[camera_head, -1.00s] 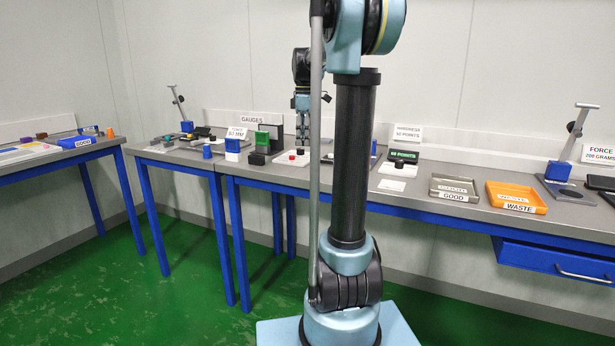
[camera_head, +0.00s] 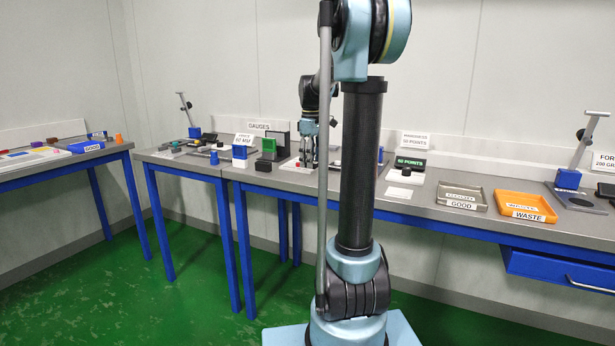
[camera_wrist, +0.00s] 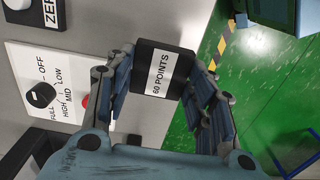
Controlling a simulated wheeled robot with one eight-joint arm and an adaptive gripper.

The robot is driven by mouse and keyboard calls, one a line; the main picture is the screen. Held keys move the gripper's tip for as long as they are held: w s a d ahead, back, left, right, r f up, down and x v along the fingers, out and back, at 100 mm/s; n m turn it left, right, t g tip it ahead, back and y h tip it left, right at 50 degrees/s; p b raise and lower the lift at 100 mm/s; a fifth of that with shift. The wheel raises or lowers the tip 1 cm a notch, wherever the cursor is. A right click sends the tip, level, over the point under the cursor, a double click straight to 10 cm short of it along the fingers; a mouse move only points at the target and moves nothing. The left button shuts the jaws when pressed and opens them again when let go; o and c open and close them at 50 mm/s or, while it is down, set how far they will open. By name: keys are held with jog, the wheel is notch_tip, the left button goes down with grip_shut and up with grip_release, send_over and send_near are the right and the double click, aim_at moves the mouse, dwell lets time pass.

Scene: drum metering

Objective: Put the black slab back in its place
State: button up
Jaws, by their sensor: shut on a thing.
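The black slab (camera_wrist: 152,52) carries a white "60 POINTS" label and shows in the wrist view between my two fingers. My gripper (camera_wrist: 158,85) is shut on it, one finger on each side. In the wrist view the slab is over the bench's front edge area, with green floor to its right. In the head view my gripper (camera_head: 309,158) is low over the bench, by the white dial panel; the held slab cannot be made out there. Which spot is the slab's own place cannot be told for sure.
The dial panel (camera_wrist: 42,85) has a black knob and a red button. The GOOD tray (camera_head: 462,190) and orange WASTE tray (camera_head: 527,199) are right.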

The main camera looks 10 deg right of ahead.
aim_at(311, 180)
jog(key=shift+f, duration=2.7)
jog(key=o, duration=1.1)
jog(key=shift+o, duration=0.2)
notch_tip(311, 180, up, 12)
jog(key=shift+s+r, duration=0.1)
jog(key=s+f+m+t, duration=0.1)
jog(key=s+f+m, duration=0.3)
jog(key=s, duration=0.6)
jog(key=s+f+m, duration=0.1)
jog(key=s+f, duration=0.4)
jog(key=s, duration=0.5)
jog(key=s+a+f+m+t, duration=0.1)
jog(key=s+f+m, duration=0.4)
jog(key=s+f, duration=0.9)
notch_tip(311, 180, down, 2)
jog(key=shift+s+f+m, duration=0.1)
jog(key=shift+s+m, duration=0.2)
jog(key=shift+s, duration=0.1)
